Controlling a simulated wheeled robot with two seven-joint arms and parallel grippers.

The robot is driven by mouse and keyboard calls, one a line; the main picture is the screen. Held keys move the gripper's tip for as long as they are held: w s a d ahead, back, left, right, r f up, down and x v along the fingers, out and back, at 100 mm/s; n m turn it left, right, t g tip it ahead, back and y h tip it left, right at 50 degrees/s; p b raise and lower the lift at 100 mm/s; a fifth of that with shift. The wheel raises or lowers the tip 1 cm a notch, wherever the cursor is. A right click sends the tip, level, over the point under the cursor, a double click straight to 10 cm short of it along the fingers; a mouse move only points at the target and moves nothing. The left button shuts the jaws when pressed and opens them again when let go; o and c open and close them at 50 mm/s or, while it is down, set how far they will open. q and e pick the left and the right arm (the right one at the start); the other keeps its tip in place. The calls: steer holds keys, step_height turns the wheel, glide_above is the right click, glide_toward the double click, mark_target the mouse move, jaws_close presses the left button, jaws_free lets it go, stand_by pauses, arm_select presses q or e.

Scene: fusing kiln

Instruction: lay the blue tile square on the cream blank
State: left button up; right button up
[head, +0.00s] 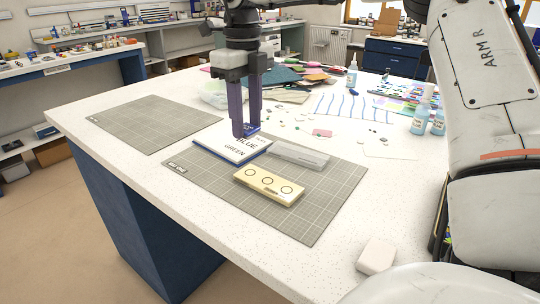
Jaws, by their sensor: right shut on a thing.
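My right gripper (246,130) points straight down over the far part of a white blue-edged card (215,147) lettered BLUE and GREEN. Its dark fingers are shut on a small blue piece, the blue tile (251,129), mostly hidden by the fingers. I cannot tell whether the tile still touches the card. The cream blank (268,184), a flat bar with three ringed circles on top, lies on the grey gridded mat (318,205), nearer than the gripper and to its right. My left gripper is not in view.
A grey bar (298,156) lies on the mat behind the cream blank. A second gridded mat (155,124) at left is bare. Bottles (438,122), pens and scraps fill the back right of the table. A white block (376,256) sits near the front edge.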

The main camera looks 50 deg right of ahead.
mark_target(247, 127)
step_height(247, 127, down, 5)
steer(key=shift+d+r, duration=0.1)
steer(key=shift+f, duration=2.55)
steer(key=shift+f+b, duration=0.2)
steer(key=shift+b, duration=0.15)
steer(key=o, duration=1.1)
steer(key=shift+c, duration=0.2)
steer(key=shift+r, duration=0.1)
step_height(247, 127, up, 12)
steer(key=shift+r+p, duration=0.15)
steer(key=shift+p, duration=0.4)
